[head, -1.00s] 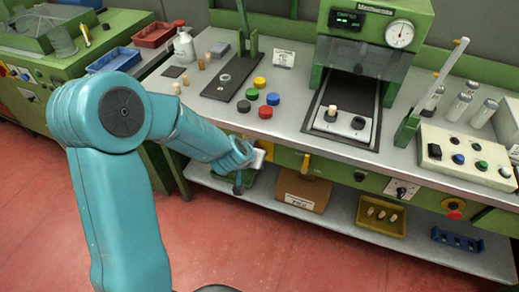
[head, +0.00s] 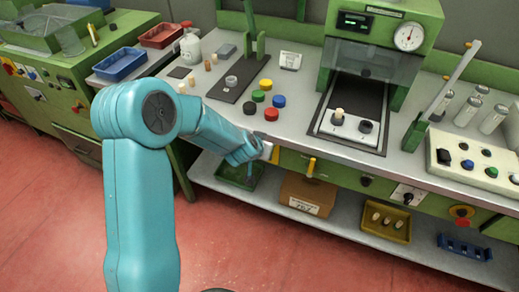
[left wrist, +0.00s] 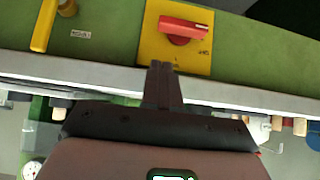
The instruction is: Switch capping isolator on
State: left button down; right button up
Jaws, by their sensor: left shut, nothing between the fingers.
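A red rotary switch (left wrist: 184,27) sits on a yellow plate (left wrist: 200,60) on the green front panel, the likely isolator. Its red handle lies nearly level, slightly tilted, in the left wrist view. The small marks on the plate are too blurred to read. In the head view the yellow plate (head: 275,154) shows just past my left gripper (head: 266,148). In the left wrist view my left gripper (left wrist: 162,68) is shut and empty, its tips over the plate's edge near the handle; I cannot tell whether they touch. My right gripper is not in view.
A yellow handle (head: 311,167) is beside the plate on the same panel. Further right are a black knob on a white plate (head: 408,195) and a red button on yellow (head: 462,212). The grey bench top (head: 300,112) holds several coloured caps. A cardboard box (head: 305,193) stands on the lower shelf.

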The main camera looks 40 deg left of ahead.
pick_arm(q)
jog(key=f, duration=0.2)
jog(key=w+f+b, duration=0.1)
jog(key=f, duration=0.2)
jog(key=shift+w+a+f, duration=0.2)
jog(key=shift+w+f, duration=0.1)
